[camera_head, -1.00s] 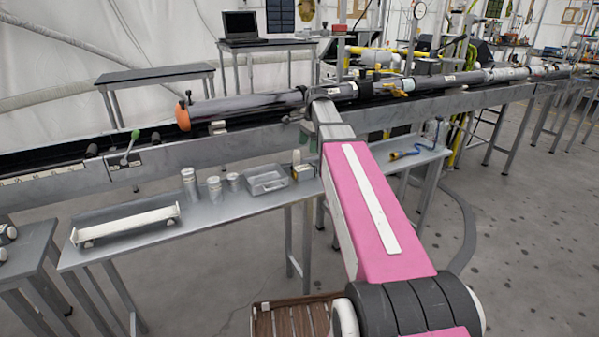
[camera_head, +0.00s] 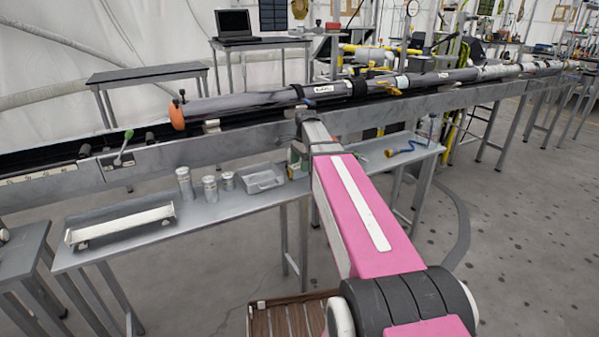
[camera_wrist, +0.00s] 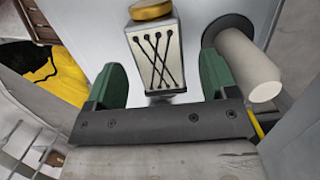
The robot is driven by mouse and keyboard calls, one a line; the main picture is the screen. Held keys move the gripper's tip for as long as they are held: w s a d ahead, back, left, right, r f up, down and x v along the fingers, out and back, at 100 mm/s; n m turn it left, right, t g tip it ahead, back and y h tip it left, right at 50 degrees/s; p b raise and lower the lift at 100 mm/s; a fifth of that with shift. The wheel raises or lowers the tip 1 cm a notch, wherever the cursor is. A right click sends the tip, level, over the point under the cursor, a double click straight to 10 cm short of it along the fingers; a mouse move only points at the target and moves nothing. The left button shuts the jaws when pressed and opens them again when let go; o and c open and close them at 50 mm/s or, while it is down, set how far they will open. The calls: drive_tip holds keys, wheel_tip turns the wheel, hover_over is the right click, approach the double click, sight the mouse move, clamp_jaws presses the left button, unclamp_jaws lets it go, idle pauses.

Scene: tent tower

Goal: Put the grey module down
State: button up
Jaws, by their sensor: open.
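My gripper (camera_wrist: 164,80) has two green fingers, spread open in the wrist view. A small grey box (camera_wrist: 155,55) with a pale face laced with black cords and a gold cap (camera_wrist: 151,9) shows between and beyond the fingers. Gaps show on both sides of it, so the fingers do not grip it. I take this box for the grey module, but cannot be sure. In the head view my gripper (camera_head: 299,156) is low over the metal table (camera_head: 225,208), at the right of the tray, and mostly hides the box.
A shallow metal tray (camera_head: 263,179) and several metal canisters (camera_head: 185,184) stand left of my gripper. A white rack (camera_head: 120,225) lies farther left. The long rail (camera_head: 190,157) runs behind. A pale cylinder (camera_wrist: 247,63) is right of the fingers in the wrist view.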

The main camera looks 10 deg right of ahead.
drive_tip(key=shift+a+f, duration=0.15)
drive_tip(key=shift+f, duration=0.9)
drive_tip(key=shift+f, duration=0.25)
drive_tip(key=c, duration=1.4)
drive_tip(key=shift+o, duration=0.2)
drive_tip(key=shift+r, duration=0.1)
